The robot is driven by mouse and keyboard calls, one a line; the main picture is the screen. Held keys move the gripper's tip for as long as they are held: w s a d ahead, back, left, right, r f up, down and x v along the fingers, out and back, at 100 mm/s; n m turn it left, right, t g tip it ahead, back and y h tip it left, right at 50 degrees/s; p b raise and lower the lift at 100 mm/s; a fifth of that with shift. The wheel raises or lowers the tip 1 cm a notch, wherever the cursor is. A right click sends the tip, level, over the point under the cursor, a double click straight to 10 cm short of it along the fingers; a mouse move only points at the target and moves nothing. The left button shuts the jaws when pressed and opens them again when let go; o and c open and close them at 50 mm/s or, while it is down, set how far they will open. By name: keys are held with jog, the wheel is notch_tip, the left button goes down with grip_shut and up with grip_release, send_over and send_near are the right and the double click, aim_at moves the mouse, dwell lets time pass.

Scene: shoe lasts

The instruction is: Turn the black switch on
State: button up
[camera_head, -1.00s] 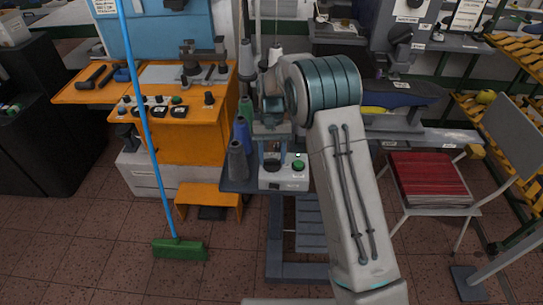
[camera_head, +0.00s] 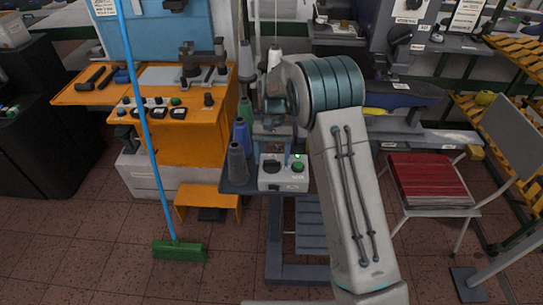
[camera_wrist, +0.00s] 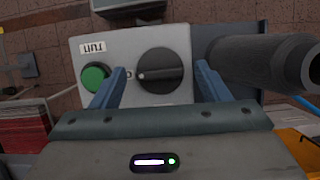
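The black switch is a round rotary knob on a light grey control box (camera_head: 284,184). It shows in the head view (camera_head: 271,166) and large in the wrist view (camera_wrist: 161,72), with a pale mark at its left edge there. My gripper (camera_wrist: 162,69) is open and empty in the wrist view, its two blue fingers on either side of the knob in the picture. I cannot tell whether they touch it. In the head view my gripper (camera_head: 273,146) is just above the box, partly hidden by my arm.
A green button (camera_wrist: 95,77) sits beside the knob, near an upside-down "run" label (camera_wrist: 93,47). Dark and blue thread cones (camera_head: 237,164) stand close to the left of the box. An orange machine (camera_head: 180,130) and a green broom (camera_head: 180,250) are further left.

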jog(key=b+v, duration=0.1)
jog(key=v, duration=1.2)
jog(key=shift+w+r, duration=0.15)
jog(key=shift+r, duration=0.2)
jog(key=s+d+r+t, duration=0.2)
jog(key=s+d+r, duration=0.25)
jog(key=s, duration=0.25)
jog(key=s+d+r+t, duration=0.2)
jog(key=s+d+r, duration=0.2)
jog(key=s+d, duration=0.15)
jog(key=s+d+f+t, duration=0.2)
jog(key=s, duration=0.8)
jog(key=s+d+f+t, duration=0.1)
jog(key=s+d+f, duration=0.2)
jog(key=s, duration=0.6)
jog(key=shift+s+d+f+n+t, duration=0.2)
jog(key=shift+s+f+n+t, duration=0.1)
jog(key=shift+s+f+t, duration=0.1)
